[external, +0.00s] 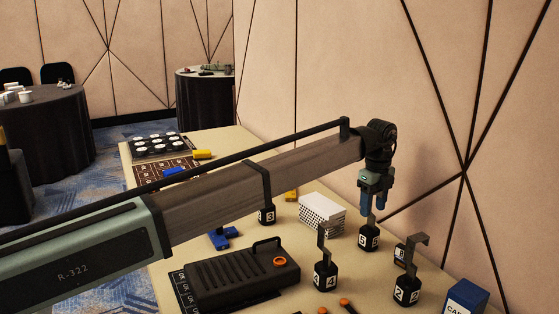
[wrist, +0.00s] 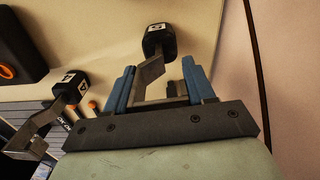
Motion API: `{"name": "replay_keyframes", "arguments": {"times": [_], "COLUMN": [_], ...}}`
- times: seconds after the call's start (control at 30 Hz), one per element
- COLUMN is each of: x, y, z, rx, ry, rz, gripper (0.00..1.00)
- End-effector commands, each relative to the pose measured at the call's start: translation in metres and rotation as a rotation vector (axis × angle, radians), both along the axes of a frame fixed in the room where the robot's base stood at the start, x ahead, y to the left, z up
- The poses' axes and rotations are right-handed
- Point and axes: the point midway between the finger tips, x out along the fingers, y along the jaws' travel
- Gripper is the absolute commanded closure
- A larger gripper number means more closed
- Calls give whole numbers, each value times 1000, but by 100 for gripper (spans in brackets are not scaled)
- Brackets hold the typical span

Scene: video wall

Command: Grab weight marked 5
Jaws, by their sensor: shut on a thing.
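The weight marked 5 (external: 369,239) is a black block with a white number label and a grey metal hook-shaped handle. It is at the back right of the table, directly below my gripper (external: 373,206). My gripper points down, its blue fingers shut on the handle's upper part. In the wrist view the black block (wrist: 159,42) hangs out beyond the fingers (wrist: 158,78), with the bent handle between them.
A white box stack (external: 322,214), a black case (external: 243,277) and a blue box (external: 466,297) are around. The wall is close behind.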

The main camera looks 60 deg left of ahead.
Motion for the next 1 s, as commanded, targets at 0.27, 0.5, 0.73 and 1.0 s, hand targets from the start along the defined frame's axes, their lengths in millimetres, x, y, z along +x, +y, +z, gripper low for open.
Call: {"name": "replay_keyframes", "arguments": {"times": [0.27,0.5,0.73,1.0], "x": [0,0,0,1], "y": [0,0,0,0], "z": [0,1,3,29], "rx": [0,0,0,0], "ry": [0,-2,-2,-3], "rz": [0,0,0,0], "gripper": [100,100,100,100]}}
